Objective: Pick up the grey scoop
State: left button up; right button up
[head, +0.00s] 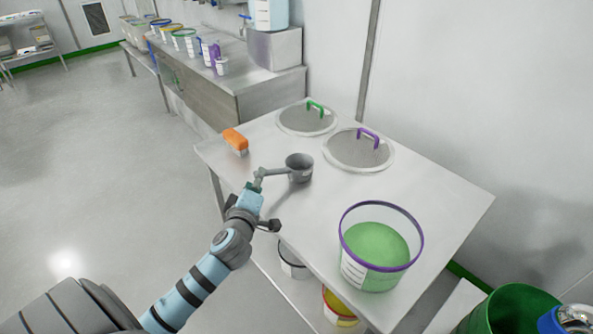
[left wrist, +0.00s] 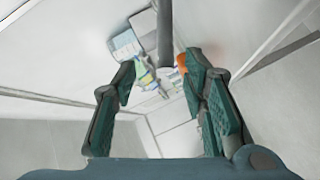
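The grey scoop (head: 299,167) is on the steel table, its round cup to the right and its handle pointing left towards my left gripper. My left gripper (head: 257,184) is at the handle's end in the head view. In the left wrist view my left gripper (left wrist: 160,80) has its two dark green fingers spread apart. A grey bar (left wrist: 165,32), which looks like the scoop's handle, comes down from the top edge between the fingers, with a gap on each side. Whether it lies within the fingers' depth I cannot tell. My right gripper is in neither view.
An orange brush (head: 235,139) lies left of the scoop. Two round lids, with green (head: 315,106) and purple (head: 368,137) handles, lie behind. A purple-rimmed tub of green powder (head: 376,255) stands front right. Tubs sit beneath. A bench (head: 245,92) stands behind.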

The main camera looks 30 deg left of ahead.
aim_at(284, 171)
pick_arm(q)
jog(key=x, duration=0.4)
jog(key=f+x, duration=0.1)
jog(key=x, duration=0.1)
jog(key=shift+w+d, duration=0.1)
jog(key=shift+w, duration=0.1)
grip_shut()
jog(key=shift+r, duration=0.1)
